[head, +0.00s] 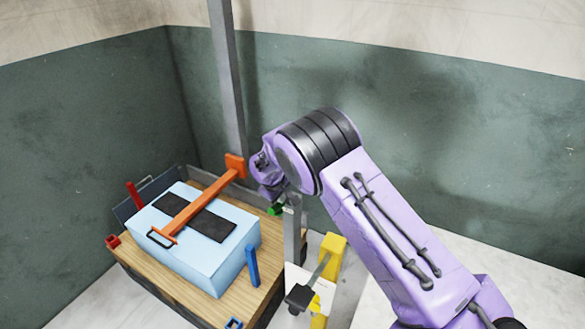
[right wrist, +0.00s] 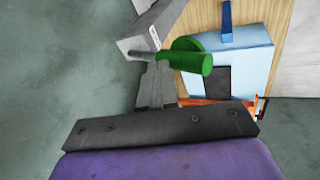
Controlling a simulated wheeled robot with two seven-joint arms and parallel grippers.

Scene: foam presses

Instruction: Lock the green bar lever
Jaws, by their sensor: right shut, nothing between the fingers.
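The green bar lever shows in the right wrist view as a green cylinder (right wrist: 193,61) with a round green part behind it and a thin grey rod at its left. In the head view only a small green piece (head: 276,209) shows beside the grey post, partly hidden by my right wrist. My right gripper (right wrist: 157,72) is shut and empty, its grey fingers just beside the lever's rod; I cannot tell whether they touch. In the head view its fingers are hidden by my arm. My left gripper is not in view.
A light blue box (head: 205,264) with black pads and an orange bar (head: 204,201) across it stands on a wooden table (head: 258,296). A grey post (head: 291,235), a yellow part (head: 334,247) and a blue upright (head: 252,265) stand close by. A tall grey column (head: 228,80) rises behind.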

